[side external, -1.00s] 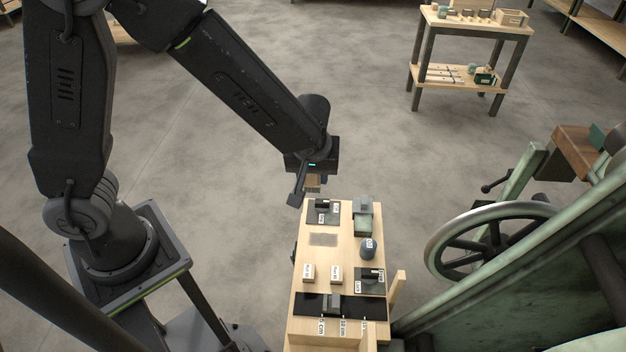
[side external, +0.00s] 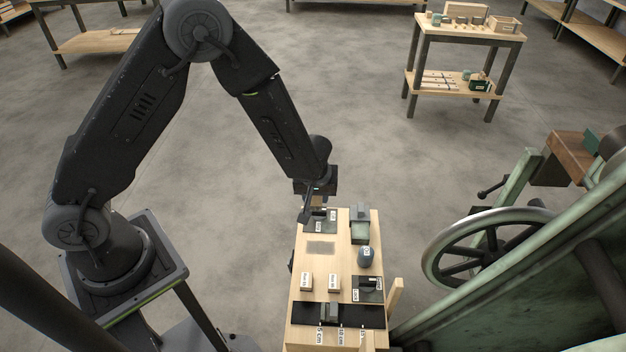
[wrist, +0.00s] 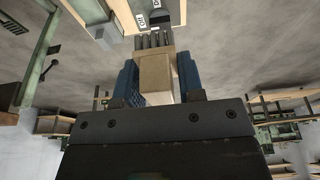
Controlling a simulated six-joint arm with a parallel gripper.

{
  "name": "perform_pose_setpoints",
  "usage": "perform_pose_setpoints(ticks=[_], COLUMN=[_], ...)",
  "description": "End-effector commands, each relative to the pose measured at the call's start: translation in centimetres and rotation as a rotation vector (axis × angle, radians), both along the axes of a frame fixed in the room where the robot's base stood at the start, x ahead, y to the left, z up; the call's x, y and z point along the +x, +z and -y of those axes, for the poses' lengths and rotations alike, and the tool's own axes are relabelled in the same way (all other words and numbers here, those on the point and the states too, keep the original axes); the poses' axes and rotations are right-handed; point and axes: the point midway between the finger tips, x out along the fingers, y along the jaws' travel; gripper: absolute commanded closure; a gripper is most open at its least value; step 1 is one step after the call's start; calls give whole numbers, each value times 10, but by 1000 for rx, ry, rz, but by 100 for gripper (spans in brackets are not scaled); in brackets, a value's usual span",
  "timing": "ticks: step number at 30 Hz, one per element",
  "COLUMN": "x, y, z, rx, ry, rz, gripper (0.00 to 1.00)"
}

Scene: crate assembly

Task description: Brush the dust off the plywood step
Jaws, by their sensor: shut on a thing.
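My gripper (side external: 314,203) is over the far left end of a pale plywood top (side external: 340,275), close to a dark plate (side external: 322,226) with white labels. In the wrist view its two blue-padded fingers (wrist: 158,78) are shut on a brush. The brush has a tan wooden block (wrist: 156,70) and dark bristles (wrist: 154,40) that point away from the wrist. In the side view the brush is mostly hidden by the gripper. A flat grey patch (side external: 320,248), possibly the dust, lies on the plywood nearer the camera than the gripper. I cannot tell whether the bristles touch anything.
A green-grey block (side external: 360,231), a dark blue rounded item (side external: 365,258), two small labelled blocks (side external: 306,282), another dark plate (side external: 368,289) and a black strip (side external: 357,315) share the top. A green machine with a handwheel (side external: 487,250) stands to the right.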

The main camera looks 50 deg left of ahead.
Motion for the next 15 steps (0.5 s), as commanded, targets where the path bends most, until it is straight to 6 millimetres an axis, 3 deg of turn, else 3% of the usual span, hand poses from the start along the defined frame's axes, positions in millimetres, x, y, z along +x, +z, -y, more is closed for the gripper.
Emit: perform_pose_setpoints(ticks=[3, 15], x=[-4, -19], y=[-26, -73], z=[-4, -7], rx=[0, 1], ry=[-6, -13], rz=[-4, -1], gripper=[84, 84])
